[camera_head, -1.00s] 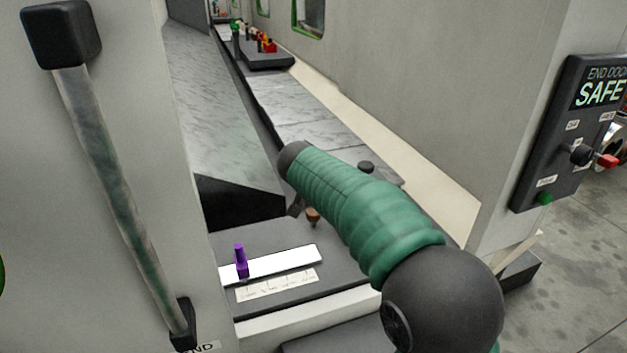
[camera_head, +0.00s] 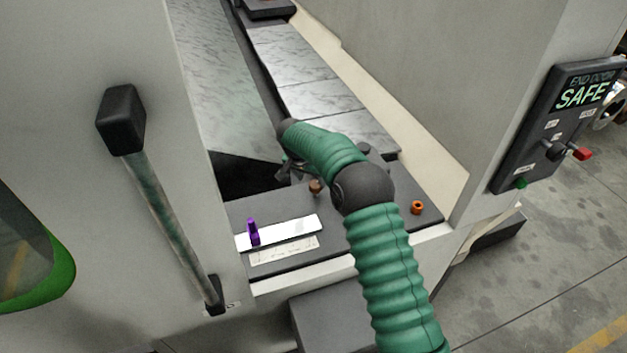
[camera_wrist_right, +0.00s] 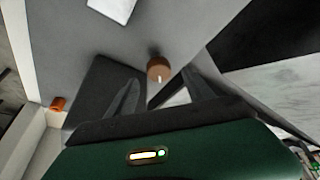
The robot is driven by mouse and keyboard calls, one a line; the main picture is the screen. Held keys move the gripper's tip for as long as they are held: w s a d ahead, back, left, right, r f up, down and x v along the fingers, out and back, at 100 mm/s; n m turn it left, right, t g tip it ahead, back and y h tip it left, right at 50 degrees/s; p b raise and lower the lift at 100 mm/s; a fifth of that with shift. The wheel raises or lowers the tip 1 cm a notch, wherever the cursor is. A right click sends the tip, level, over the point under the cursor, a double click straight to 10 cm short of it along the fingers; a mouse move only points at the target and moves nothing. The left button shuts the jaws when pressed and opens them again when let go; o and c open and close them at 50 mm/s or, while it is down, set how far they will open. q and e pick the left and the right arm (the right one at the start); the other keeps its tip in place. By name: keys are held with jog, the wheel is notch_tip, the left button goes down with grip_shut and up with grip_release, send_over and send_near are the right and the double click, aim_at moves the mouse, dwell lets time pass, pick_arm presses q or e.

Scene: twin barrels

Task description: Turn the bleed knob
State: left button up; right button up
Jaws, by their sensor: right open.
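A small brown knob (camera_head: 316,187) stands on the dark panel inside the opening; no label on it is readable. In the right wrist view the round brown knob (camera_wrist_right: 158,68) carries a pale mark and lies just beyond the fingertips, roughly midway between them. My right gripper (camera_head: 286,173) is to the left of the knob in the head view, partly hidden behind my forearm. In the wrist view my right gripper (camera_wrist_right: 165,87) has its two fingers apart with nothing held. I cannot tell whether a finger touches the knob. My left gripper is out of view.
A purple lever (camera_head: 253,232) stands on a white strip (camera_head: 290,232) at the panel's left. An orange ring-like part (camera_head: 417,207) is at its right. A cabinet wall with a long handle (camera_head: 168,215) is at left, and a "SAFE" control box (camera_head: 550,130) at right.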

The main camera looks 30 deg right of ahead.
aim_at(315, 184)
jog(key=x, duration=0.4)
jog(key=shift+d+f, duration=0.2)
jog(key=shift+r, duration=0.1)
grip_shut()
